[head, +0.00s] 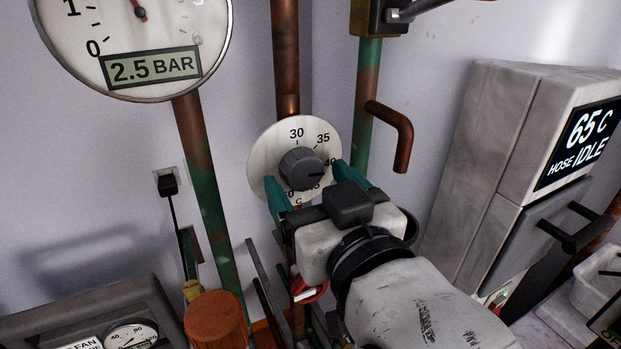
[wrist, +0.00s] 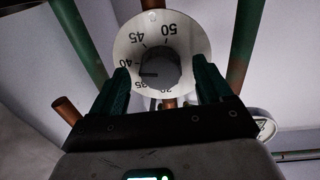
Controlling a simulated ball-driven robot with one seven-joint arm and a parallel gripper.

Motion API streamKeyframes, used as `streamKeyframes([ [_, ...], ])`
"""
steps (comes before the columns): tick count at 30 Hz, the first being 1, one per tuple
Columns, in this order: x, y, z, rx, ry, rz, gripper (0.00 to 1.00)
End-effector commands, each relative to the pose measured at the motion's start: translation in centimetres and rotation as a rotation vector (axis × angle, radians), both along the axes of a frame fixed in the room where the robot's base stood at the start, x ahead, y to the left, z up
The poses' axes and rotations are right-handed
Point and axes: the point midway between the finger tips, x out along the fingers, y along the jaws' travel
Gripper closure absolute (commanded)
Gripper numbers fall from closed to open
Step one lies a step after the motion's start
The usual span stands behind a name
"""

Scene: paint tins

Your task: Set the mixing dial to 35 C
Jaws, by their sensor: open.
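The mixing dial (head: 264,158) is a round white plate with a dark grey knob (head: 301,167) at its centre. Numbers run around it, with 30 at the top, then 35 and 40 clockwise. The dark pointer line on the knob points right, near 40. In the wrist view the dial (wrist: 190,32) appears turned over, and its knob (wrist: 162,66) has the line pointing left, close to 40. My gripper (head: 306,178) is open and empty, its teal fingers on either side of the knob. A gap shows between each finger and the knob in the wrist view (wrist: 162,80).
A pressure gauge (head: 133,38) reading 2.5 BAR is at upper left. A copper pipe (head: 285,60) runs above the dial, and a green pipe (head: 366,95) with a copper elbow stands to its right. A grey machine (head: 500,150) displays 65 C, HOSE IDLE.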

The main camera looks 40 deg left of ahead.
Motion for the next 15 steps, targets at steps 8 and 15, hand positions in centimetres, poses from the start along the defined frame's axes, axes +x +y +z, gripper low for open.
streamKeyframes([
  [8,0.25,0.53,-0.08,-0.001,0.000,0.000,0.21],
  [15,0.24,0.51,-0.07,-0.001,0.000,0.000,0.35],
])
